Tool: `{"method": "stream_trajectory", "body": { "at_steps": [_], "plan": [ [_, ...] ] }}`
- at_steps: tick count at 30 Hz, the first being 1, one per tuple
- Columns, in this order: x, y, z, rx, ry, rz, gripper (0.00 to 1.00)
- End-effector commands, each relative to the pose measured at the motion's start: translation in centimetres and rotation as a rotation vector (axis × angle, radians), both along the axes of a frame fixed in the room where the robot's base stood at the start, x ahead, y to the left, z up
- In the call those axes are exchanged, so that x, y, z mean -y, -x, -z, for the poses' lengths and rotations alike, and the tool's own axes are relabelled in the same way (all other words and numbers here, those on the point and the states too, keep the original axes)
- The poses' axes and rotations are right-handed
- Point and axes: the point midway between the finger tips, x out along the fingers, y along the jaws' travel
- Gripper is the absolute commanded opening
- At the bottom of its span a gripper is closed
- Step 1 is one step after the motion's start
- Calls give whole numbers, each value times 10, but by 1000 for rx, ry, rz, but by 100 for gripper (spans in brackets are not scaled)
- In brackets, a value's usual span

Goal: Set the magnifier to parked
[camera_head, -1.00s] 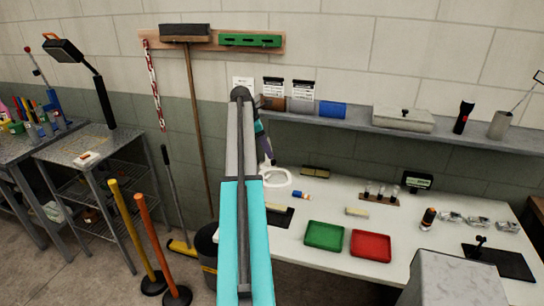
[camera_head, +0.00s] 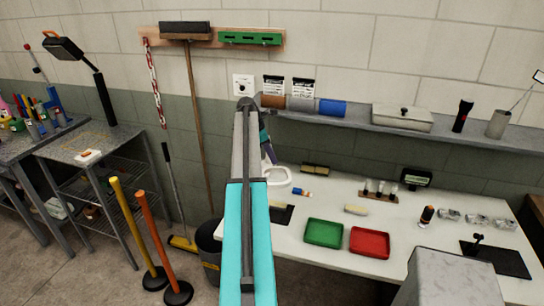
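The magnifier (camera_head: 279,184) shows as a white ring at the back left of the white workbench, just right of my arm. The rest of it is hidden behind my arm. My arm reaches forward over the bench's left end, and its far end is close to the magnifier in the picture. My gripper is hidden behind the arm links, so neither its fingers nor any contact with the magnifier shows.
A green tray (camera_head: 323,233) and a red tray (camera_head: 369,243) lie on the white bench (camera_head: 320,270). A shelf (camera_head: 380,127) runs above it. A bin (camera_head: 209,250) and two posts (camera_head: 140,225) stand on the floor at left.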

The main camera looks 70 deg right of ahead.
Motion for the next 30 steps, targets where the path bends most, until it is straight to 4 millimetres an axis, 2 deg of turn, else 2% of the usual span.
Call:
{"method": "stream_trajectory", "body": {
  "at_steps": [1,3,13,24,30],
  "plan": [
    [0,0,0,0,-1,0,8],
    [0,0,0,0,-1,0,0],
    [2,6,0,0,-2,-19,0],
    [24,42,-1,2,-1,-174,0],
    [36,53,-1,1,1,-266,0]
  ]
}}
